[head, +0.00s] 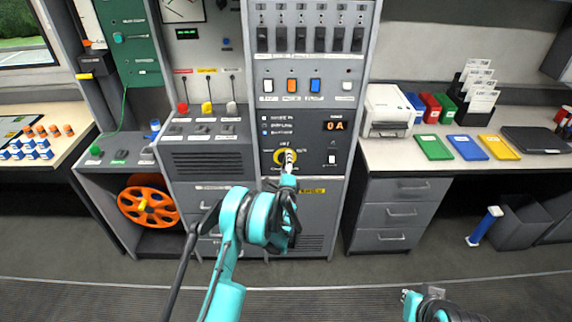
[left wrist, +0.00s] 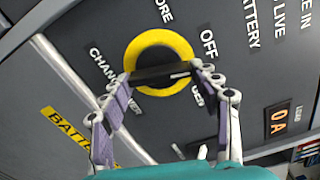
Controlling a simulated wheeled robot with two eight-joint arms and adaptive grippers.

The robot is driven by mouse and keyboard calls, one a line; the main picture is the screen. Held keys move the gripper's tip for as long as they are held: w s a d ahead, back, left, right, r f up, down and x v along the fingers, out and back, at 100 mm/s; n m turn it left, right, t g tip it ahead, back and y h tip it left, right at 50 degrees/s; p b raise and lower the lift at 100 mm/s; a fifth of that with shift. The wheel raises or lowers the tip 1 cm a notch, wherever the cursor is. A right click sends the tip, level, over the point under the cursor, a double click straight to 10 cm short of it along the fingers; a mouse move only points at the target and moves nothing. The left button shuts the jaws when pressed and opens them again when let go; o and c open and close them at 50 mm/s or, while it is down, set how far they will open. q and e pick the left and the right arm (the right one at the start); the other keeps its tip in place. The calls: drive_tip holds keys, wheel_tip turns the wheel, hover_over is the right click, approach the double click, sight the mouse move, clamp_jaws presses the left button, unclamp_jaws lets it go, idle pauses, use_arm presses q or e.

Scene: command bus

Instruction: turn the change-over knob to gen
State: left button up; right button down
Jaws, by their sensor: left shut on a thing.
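The change-over knob is a black bar handle (left wrist: 158,74) inside a yellow ring (left wrist: 160,37) on a dark panel; the ring also shows in the head view (head: 280,154). My left gripper (left wrist: 164,73) is shut on the knob, one finger at each end of the bar; in the head view, my left gripper (head: 289,160) covers part of it. A white mark on the bar points right in the wrist view, between the OFF label (left wrist: 208,42) and a lower, partly hidden label (left wrist: 197,94). My right gripper (head: 410,298) is at the bottom right, away from the panel; its fingers are unclear.
An orange display (head: 335,126) reads 0 A beside the knob. Rows of switches (head: 305,86) lie above. A desk with a printer (head: 388,111) and coloured folders (head: 467,147) stands right. An orange reel (head: 149,206) sits low left. The floor in front is clear.

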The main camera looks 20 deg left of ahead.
use_arm(q)
drive_tip(key=shift+f+m, duration=0.15)
drive_tip(key=shift+m, duration=4.45)
drive_tip(key=o, duration=1.2)
drive_tip(key=shift+c, duration=0.2)
drive_tip(key=shift+s, duration=0.15)
drive_tip(key=v, duration=0.7)
drive_tip(key=shift+s, duration=0.15)
